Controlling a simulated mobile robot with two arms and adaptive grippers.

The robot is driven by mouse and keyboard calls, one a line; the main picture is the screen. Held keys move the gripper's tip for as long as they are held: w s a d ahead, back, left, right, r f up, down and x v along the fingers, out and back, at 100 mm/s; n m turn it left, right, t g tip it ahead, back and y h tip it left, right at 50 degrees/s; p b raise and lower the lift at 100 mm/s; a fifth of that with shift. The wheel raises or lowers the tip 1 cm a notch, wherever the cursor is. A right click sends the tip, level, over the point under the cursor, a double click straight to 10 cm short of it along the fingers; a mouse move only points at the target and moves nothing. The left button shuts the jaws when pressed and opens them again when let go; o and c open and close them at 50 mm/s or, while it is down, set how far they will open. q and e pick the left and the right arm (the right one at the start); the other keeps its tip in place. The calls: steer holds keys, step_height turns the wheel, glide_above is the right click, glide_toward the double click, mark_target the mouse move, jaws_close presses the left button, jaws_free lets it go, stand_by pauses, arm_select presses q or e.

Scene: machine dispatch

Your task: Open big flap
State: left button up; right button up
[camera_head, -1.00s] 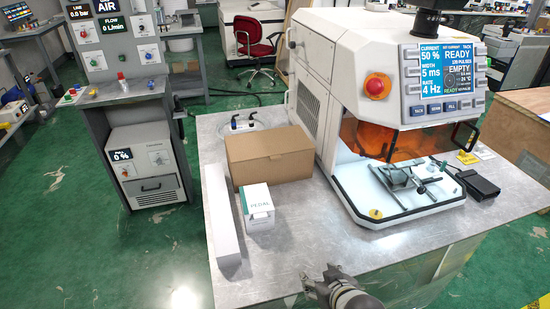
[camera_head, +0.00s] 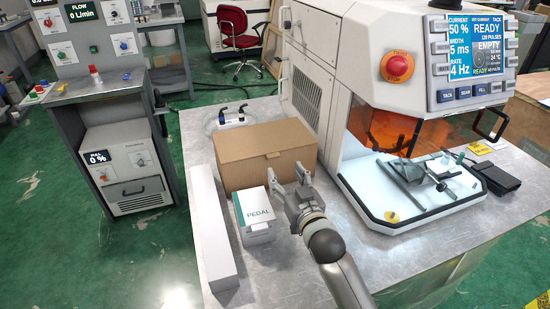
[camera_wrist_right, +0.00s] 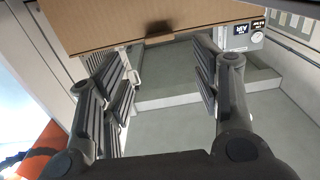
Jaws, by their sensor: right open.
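A brown cardboard box (camera_head: 262,145) stands on the metal table, its top lying flat and closed. A small dark notch shows near the top front edge. My right gripper (camera_head: 288,178) is open and empty, just in front of the box's front face, with its fingers towards it. In the right wrist view, the box (camera_wrist_right: 120,14) fills the top, with the dark notch roughly between the two spread fingers of my gripper (camera_wrist_right: 160,65). Whether a fingertip touches the box cannot be told. My left gripper is not in view.
A white PEDAL carton (camera_head: 258,222) stands close left of my right gripper, and a long white box (camera_head: 209,225) lies beyond it. The white machine (camera_head: 330,60) with its tray (camera_head: 385,218) stands to the right. The table's front middle is bare.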

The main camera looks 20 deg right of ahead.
mark_target(275, 157)
steer(key=w, duration=0.6)
steer(key=shift+w+a+f, duration=0.1)
steer(key=shift+w+a, duration=0.05)
steer(key=shift+w, duration=0.75)
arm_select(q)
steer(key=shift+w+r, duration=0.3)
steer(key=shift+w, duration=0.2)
arm_select(e)
steer(key=shift+w+a, duration=0.1)
steer(key=shift+w, duration=0.25)
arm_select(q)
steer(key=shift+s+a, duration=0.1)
arm_select(e)
steer(key=c, duration=0.5)
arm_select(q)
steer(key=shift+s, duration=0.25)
arm_select(e)
jaws_close()
